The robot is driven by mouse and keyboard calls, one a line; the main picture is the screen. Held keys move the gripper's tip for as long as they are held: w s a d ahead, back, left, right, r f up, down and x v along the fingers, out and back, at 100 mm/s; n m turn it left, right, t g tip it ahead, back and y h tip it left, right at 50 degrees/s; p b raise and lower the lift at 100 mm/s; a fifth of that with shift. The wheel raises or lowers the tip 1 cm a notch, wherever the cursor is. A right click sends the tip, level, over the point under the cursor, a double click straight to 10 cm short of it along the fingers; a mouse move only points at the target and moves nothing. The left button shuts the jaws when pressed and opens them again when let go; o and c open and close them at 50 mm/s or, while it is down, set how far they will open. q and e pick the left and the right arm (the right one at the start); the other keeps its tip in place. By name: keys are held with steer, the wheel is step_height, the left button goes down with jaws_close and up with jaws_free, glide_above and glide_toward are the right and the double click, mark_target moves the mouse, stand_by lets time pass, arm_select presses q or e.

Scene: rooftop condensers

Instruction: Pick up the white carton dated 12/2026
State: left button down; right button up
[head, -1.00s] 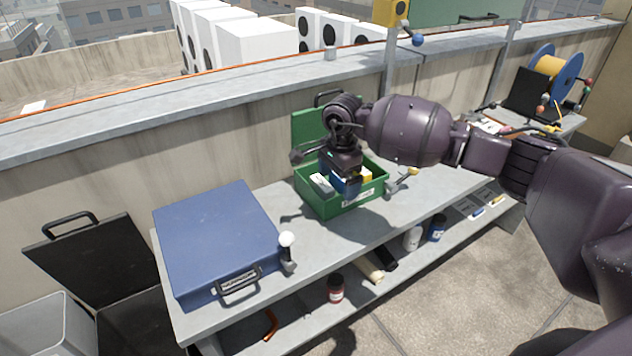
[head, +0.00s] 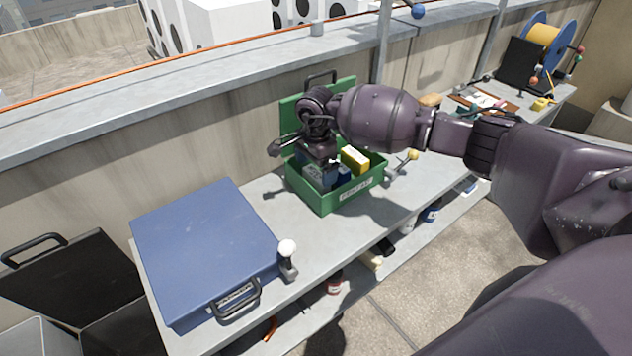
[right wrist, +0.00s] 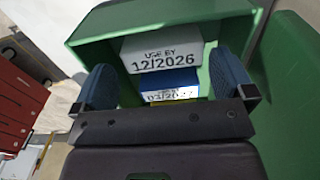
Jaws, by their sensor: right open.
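The white carton (right wrist: 162,48), printed "USE BY 12/2026", lies in the green box (right wrist: 110,22) in the right wrist view. A blue-and-white carton (right wrist: 170,88) with a partly hidden date is beside it, nearer the gripper. My right gripper (right wrist: 165,84) is open, its two blue fingers spread left and right of the cartons, with no carton clamped. In the head view my right gripper (head: 321,172) reaches down into the green box (head: 345,197) and hides the white carton there. A yellow carton (head: 355,160) sits to its right in the box. My left gripper is out of view.
A closed blue case (head: 205,245) lies on the bench left of the green box. A white-knobbed lever (head: 287,252) and a yellow-knobbed one (head: 405,165) flank the box. The box's raised lid stands behind my gripper. Bare bench (head: 318,232) lies in front.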

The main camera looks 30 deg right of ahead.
mark_target(316, 174)
steer(key=shift+w+d+f, duration=0.1)
steer(key=shift+d+f, duration=0.05)
steer(key=shift+f, duration=2.5)
steer(key=shift+c, duration=0.2)
